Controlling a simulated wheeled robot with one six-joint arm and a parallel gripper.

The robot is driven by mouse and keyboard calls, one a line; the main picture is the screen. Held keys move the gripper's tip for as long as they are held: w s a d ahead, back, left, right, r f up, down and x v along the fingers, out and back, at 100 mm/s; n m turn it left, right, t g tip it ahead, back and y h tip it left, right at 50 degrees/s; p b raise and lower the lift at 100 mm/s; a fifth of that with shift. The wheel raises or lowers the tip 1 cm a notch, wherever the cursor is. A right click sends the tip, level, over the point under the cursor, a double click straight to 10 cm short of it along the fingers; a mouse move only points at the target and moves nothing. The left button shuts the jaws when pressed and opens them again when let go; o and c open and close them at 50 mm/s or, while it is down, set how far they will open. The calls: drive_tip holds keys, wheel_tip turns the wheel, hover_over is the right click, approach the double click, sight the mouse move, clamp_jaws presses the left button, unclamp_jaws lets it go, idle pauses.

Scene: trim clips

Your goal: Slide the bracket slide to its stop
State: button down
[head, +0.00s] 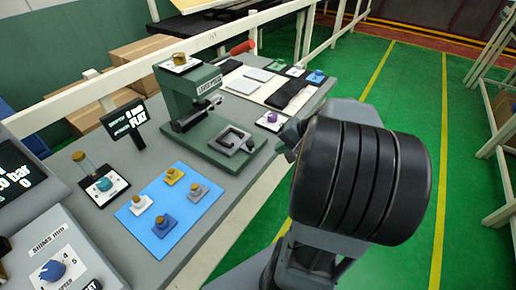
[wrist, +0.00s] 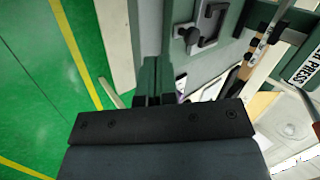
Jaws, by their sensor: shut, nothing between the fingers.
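A green lever press (head: 195,95) stands on the grey bench. A grey bracket-shaped plate (head: 237,140), which looks like the bracket slide, sits on its green base. The wrist view shows this plate (wrist: 208,22) at the top, right of the fingers and apart from them. Whether it is at its stop I cannot tell. My gripper (head: 290,132) is near the bench's right edge, right of the plate, partly hidden behind my black wrist. In the wrist view my gripper (wrist: 155,65) has its fingers together with nothing between them.
A blue mat (head: 160,233) with several small knobbed pieces lies in front of the press. A display (head: 122,118) stands left. Green floor (head: 400,95) is clear beyond the right bench edge.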

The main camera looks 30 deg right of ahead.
drive_tip(key=d+m+t, duration=0.1)
drive_tip(key=d, duration=0.2)
approach(253, 151)
drive_tip(key=x, duration=0.6)
drive_tip(key=shift+s+d+f+p, duration=0.1)
drive_tip(key=shift+s+f+p, duration=0.05)
drive_tip(key=shift+f+p, duration=0.2)
drive_tip(key=shift+w+a+m+t, duration=0.25)
drive_tip(key=shift+w+m+t, duration=0.05)
drive_tip(key=shift+w, duration=0.15)
